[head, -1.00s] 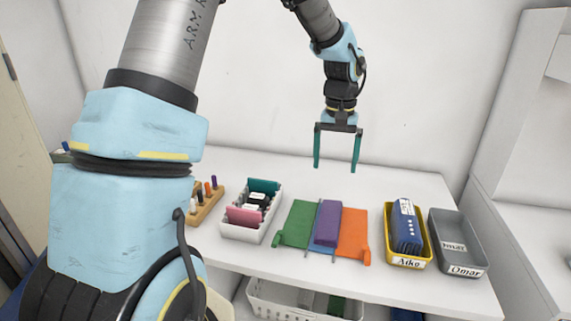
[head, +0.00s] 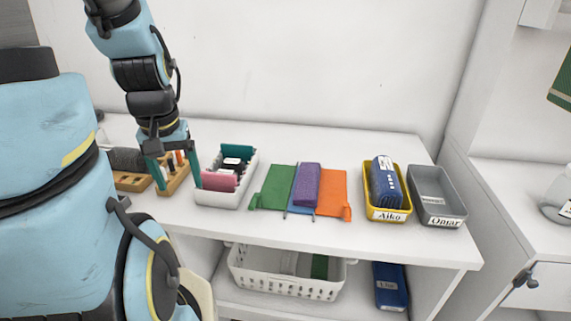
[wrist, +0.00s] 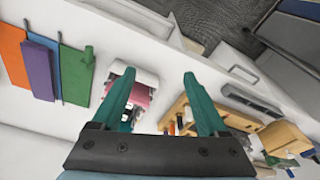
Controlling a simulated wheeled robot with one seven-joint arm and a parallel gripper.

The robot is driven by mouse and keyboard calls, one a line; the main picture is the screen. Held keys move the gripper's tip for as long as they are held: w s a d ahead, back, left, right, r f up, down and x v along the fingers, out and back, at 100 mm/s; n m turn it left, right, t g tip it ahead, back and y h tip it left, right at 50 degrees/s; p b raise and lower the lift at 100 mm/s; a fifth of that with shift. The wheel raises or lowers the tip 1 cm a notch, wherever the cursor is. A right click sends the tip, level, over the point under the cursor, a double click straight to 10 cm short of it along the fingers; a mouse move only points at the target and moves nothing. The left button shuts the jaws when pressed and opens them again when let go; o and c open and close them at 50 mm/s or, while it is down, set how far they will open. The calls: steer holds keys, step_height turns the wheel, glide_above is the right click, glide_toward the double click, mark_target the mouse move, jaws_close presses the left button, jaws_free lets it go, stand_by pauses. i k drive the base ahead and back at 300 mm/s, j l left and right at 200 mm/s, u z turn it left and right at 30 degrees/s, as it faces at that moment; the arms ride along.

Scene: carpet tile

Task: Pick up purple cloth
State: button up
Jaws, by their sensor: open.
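The purple cloth (head: 306,186) lies between a green piece (head: 278,184) and an orange piece (head: 333,190) on the white table. In the wrist view the purple cloth (wrist: 38,72) is at the upper left, again between orange and green. My gripper (head: 177,184) is open and empty, with teal fingers pointing down. It is well to the left of the cloth in the head view, over the area between the wooden marker holder and the white bin. In the wrist view my gripper (wrist: 163,84) shows nothing between its fingertips that it grips.
A white bin (head: 209,199) with pink and teal items stands between my gripper and the cloths. A wooden holder (head: 175,180) is by the fingers. A yellow tray (head: 388,215) and grey tray (head: 440,212) stand to the right. A white basket (head: 285,285) sits on the shelf below.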

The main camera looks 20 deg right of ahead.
mark_target(310, 205)
steer(key=l+u, duration=0.1)
steer(key=u, duration=0.35)
steer(key=k+l+u, duration=0.1)
steer(key=u, duration=0.75)
steer(key=k+l+u, duration=0.45)
steer(key=k, duration=0.2)
steer(key=k+u, duration=0.5)
steer(key=k, duration=0.75)
